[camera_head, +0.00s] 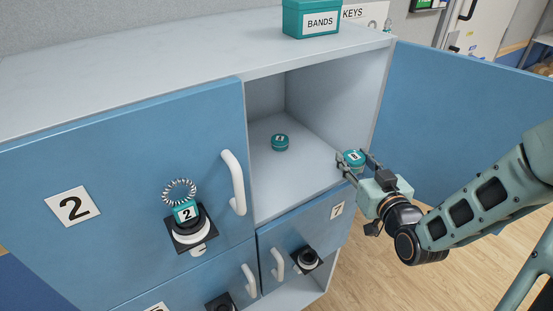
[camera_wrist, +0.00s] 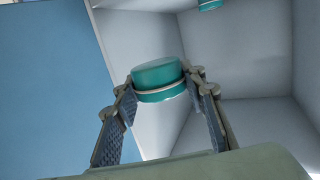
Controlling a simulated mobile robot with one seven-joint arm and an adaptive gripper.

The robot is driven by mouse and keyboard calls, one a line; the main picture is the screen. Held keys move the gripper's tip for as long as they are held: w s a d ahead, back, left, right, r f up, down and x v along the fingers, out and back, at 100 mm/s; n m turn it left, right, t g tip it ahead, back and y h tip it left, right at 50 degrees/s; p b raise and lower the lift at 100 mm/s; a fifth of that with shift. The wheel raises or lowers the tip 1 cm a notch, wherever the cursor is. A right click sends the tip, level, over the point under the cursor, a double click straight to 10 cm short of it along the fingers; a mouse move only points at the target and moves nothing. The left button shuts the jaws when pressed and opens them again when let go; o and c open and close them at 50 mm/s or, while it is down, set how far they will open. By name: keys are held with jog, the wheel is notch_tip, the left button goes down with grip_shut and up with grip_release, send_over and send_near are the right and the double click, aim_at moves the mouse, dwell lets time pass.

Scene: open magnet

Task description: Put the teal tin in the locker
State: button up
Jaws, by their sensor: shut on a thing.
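My gripper (camera_head: 353,160) is shut on a round teal tin (camera_head: 354,155) with a small white label on its lid. It holds the tin at the right part of the open locker (camera_head: 293,187) mouth, beside the open door. In the wrist view the teal tin (camera_wrist: 158,76) sits between the two fingertips (camera_wrist: 162,88), with a pale band around it. A second teal tin (camera_head: 280,142) stands on the locker floor, farther in and to the left. Part of that tin shows at the top edge of the wrist view (camera_wrist: 210,4).
The blue open door (camera_head: 450,110) stands to the right of the locker. The shut door numbered 2 (camera_head: 110,190) is at left, with a white handle (camera_head: 233,182) and a keyed lock. A BANDS box (camera_head: 310,18) stands on top. The locker floor around the second tin is clear.

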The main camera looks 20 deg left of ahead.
jog(key=s+a+r+n+g+y, duration=0.4)
jog(key=s+a+n+g+y, duration=0.2)
jog(key=s+a, duration=0.4)
jog(key=b, duration=0.1)
send_over(270, 177)
jog(key=shift+y, duration=0.3)
jog(key=f, duration=0.8)
jog(key=shift+s+d+f, duration=0.25)
jog(key=shift+s+d, duration=0.05)
jog(key=shift+d, duration=0.1)
jog(key=shift+w+a+f, duration=0.3)
jog(key=shift+f, duration=0.3)
jog(key=shift+w+f, duration=0.1)
jog(key=shift+f, duration=1.5)
